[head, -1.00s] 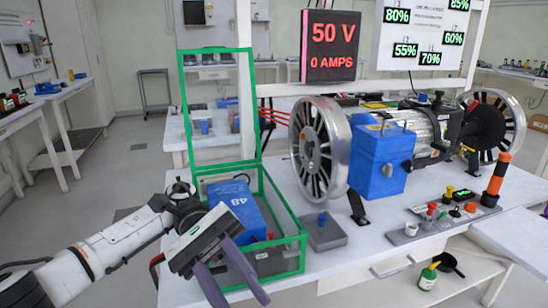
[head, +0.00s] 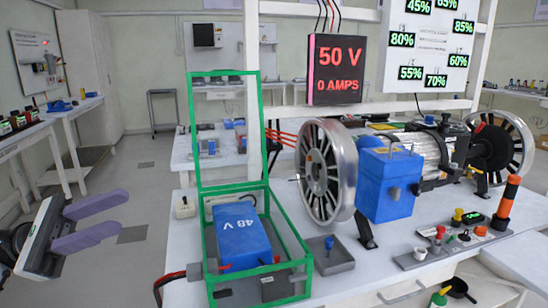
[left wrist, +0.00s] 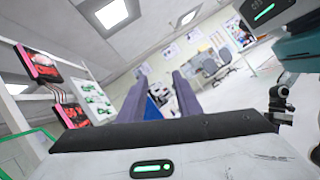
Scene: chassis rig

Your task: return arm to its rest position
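My left gripper (head: 105,220) is at the left edge of the head view, off the table and well left of the green frame box. Its two purple fingers stand apart with nothing between them. In the left wrist view the fingers (left wrist: 158,98) also show apart, with room, wall and ceiling beyond. The rest of my left arm is mostly out of the head view. My right gripper is not in the head view.
The green frame box (head: 204,245) stands open on the white table, holding a blue 48 V battery (head: 242,235). The wheel and motor rig (head: 327,170) stands right of it. A voltage display (head: 336,70) reads 50 V, 0 amps. The floor at left is clear.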

